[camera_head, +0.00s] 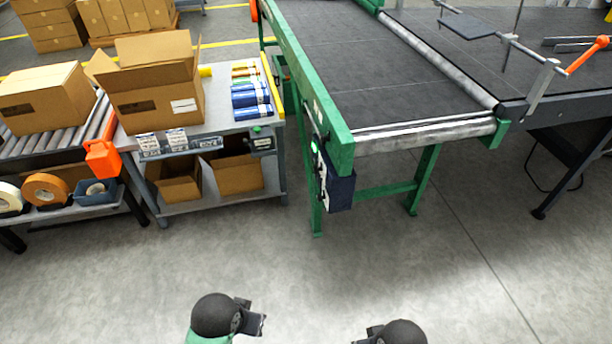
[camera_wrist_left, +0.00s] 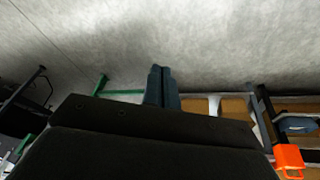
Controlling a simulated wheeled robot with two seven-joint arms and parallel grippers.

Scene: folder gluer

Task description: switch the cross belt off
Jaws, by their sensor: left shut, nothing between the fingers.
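The cross belt (camera_head: 375,75) is a dark belt in a green frame at the upper middle of the head view. On the near end of its green side rail hangs a dark blue control box (camera_head: 339,187), seen edge-on, with a lit green spot (camera_head: 315,146) beside its upper left. The switch itself is too small to make out. My left gripper (camera_wrist_left: 162,68) is shut and empty in the left wrist view, over bare floor and apart from the belt.
Left of the belt stands a grey packing table (camera_head: 222,128) with an open carton (camera_head: 155,95) and blue rolls. A roller conveyor (camera_head: 45,140) with an orange part is farther left. Another dark table (camera_head: 560,90) is at the right. The floor (camera_head: 300,280) in front is clear.

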